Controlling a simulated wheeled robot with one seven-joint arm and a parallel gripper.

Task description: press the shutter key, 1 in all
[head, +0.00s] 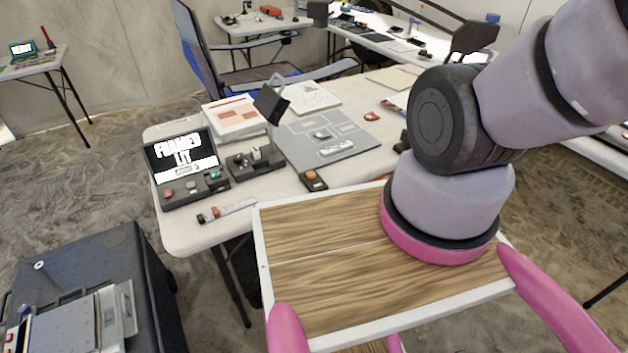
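A dark console (186,190) stands at the left end of the white table. Its screen (180,155) shows large white words that look like "FRAMED" and "LIT", with a smaller line below. On its front are a red key (168,193), a grey key (191,185) and a greenish key (215,175). A small black box with an orange-red button (311,175) lies at the table's near edge. I cannot read a label on any of these keys, so I cannot tell which is the shutter key. My gripper is not in view; my arm runs out at the upper right.
A grey board (345,150) with small parts lies behind. A white-and-red tube (226,210) lies at the near edge. A dark case (85,270) stands lower left.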

